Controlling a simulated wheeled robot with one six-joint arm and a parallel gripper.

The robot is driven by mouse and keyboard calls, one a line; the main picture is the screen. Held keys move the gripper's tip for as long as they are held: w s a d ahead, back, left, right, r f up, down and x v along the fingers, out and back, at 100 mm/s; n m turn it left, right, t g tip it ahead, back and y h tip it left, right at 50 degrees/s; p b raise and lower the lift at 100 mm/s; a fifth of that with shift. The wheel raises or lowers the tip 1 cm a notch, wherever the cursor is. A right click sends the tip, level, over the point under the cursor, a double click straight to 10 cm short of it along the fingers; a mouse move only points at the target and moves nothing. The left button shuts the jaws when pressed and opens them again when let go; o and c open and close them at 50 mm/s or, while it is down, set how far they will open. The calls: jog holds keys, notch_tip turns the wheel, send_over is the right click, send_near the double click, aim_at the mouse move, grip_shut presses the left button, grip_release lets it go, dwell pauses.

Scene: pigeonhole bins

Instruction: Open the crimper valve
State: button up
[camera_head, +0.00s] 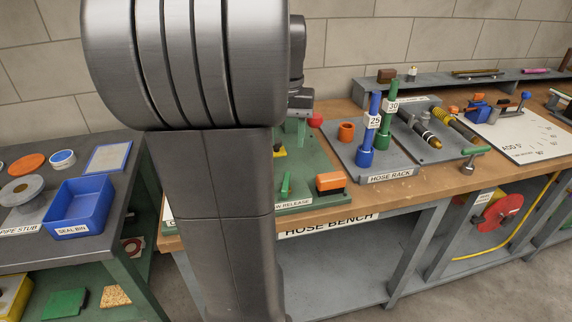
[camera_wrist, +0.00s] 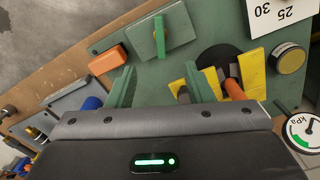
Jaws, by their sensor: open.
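A green panel (camera_head: 310,165) lies on the bench, partly hidden behind my arm. No label reading crimper valve is legible, so I cannot tell which part is the valve. A green upright lever (camera_head: 286,186) stands near the front edge, by a label ending "RELEASE"; it also shows in the wrist view (camera_wrist: 160,37). The lever is beyond the fingertips.
An orange block (camera_head: 331,183) sits beside the lever. A red knob (camera_head: 315,119) is close to my gripper in the head view. A kPa gauge (camera_wrist: 300,131) is at the right of the wrist view. The hose rack (camera_head: 390,178) holds blue and green upright tools.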

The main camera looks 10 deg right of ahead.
notch_tip(320, 180, down, 14)
jog(key=shift+s+a+r+b, duration=0.1)
jog(key=shift+r+b, duration=0.15)
jog(key=shift+b, duration=0.5)
jog(key=c, duration=1)
jog(key=shift+r+n+p, duration=0.1)
jog(key=shift+n+p, duration=0.5)
jog(key=shift+n, duration=0.1)
jog(key=shift+n+p, duration=0.3)
jog(key=shift+n, duration=0.8)
jog(key=o, duration=1)
